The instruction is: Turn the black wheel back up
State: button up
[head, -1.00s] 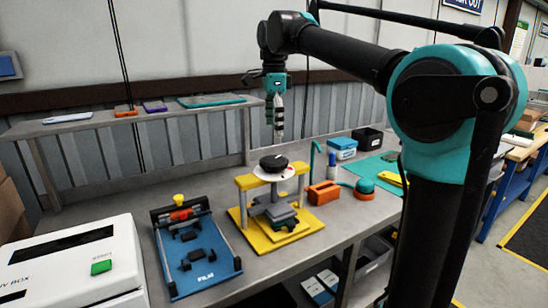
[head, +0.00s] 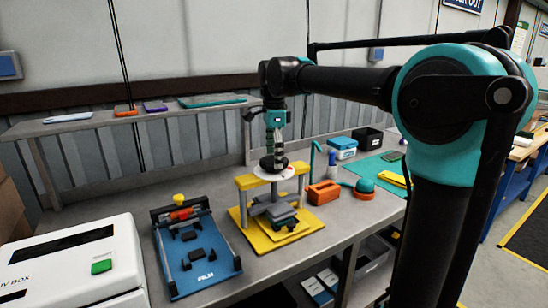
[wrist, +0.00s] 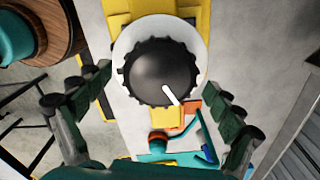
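The black wheel (head: 268,162) sits on a white disc (head: 287,172) on top of a yellow press (head: 246,182). In the wrist view the wheel (wrist: 160,72) is a round knob with a notched rim and a white pointer mark toward its lower right. My gripper (head: 275,150) hangs pointing down just above the wheel. In the wrist view my gripper's two fingers (wrist: 160,105) are spread wide on either side of the wheel, with gaps between them and the rim. The gripper is open and empty. Whether the fingertips reach down to the wheel's level is unclear.
A blue film frame (head: 200,258) and a white box (head: 75,265) stand left of the press. An orange block (head: 323,192), a blue bottle (head: 332,165) and an orange-and-teal dome (head: 364,188) stand close to its right. A shelf (head: 130,118) runs behind.

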jog(key=c, duration=1)
